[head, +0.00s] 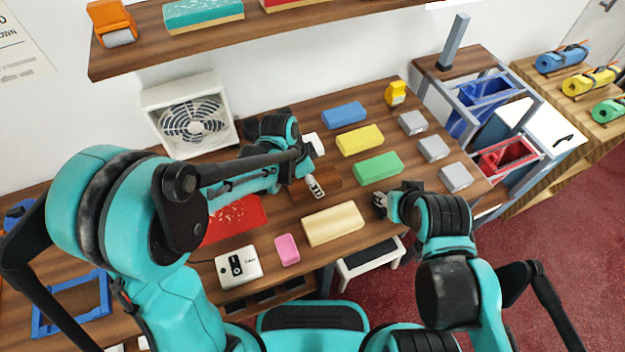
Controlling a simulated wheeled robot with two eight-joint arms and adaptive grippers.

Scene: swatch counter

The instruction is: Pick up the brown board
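The brown board (331,180) lies on the wooden counter, between the red board and the green block. My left gripper (315,188) is over the brown board and covers its middle; I cannot tell whether its fingers are open or shut, or whether they touch the board. My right gripper (379,203) is over the counter's front right, to the right of the cream block and apart from the brown board. Its fingers are too small to read.
Around the brown board are a red board (236,220), a cream block (333,223), a green block (378,167) and a yellow block (359,139). A pink block (287,249) and a white device (238,267) lie in front. A fan (192,114) stands behind.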

